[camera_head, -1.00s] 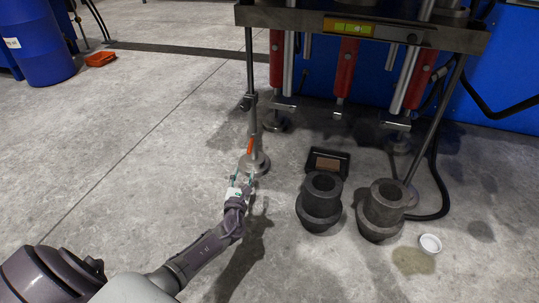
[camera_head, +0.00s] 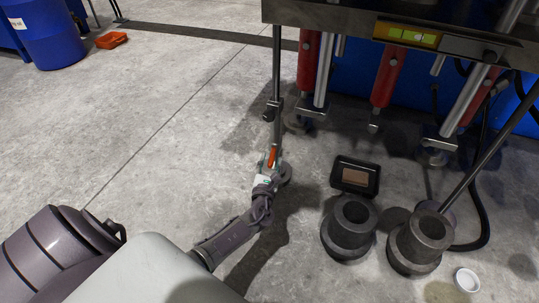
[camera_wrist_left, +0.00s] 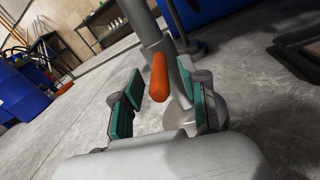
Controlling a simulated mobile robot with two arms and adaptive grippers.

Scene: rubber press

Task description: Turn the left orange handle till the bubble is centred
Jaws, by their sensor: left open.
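The left orange handle (camera_head: 271,157) is on the lower part of the press's left leg post. In the left wrist view the orange handle (camera_wrist_left: 159,77) stands between the two green-padded fingers of my left gripper (camera_wrist_left: 160,105), which are open and apart from it. In the head view my left gripper (camera_head: 268,180) is right at the leg, just below the handle. The level (camera_head: 408,34) with a yellow-green vial sits on the press's crossbeam (camera_head: 350,18); its bubble is too small to place. My right gripper is not in view.
A black tray (camera_head: 372,188) with a brown block and two dark metal cylinders (camera_head: 350,228) (camera_head: 421,240) stand right of the leg. A white lid (camera_head: 467,279) lies at lower right. A blue barrel (camera_head: 47,35) stands far left.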

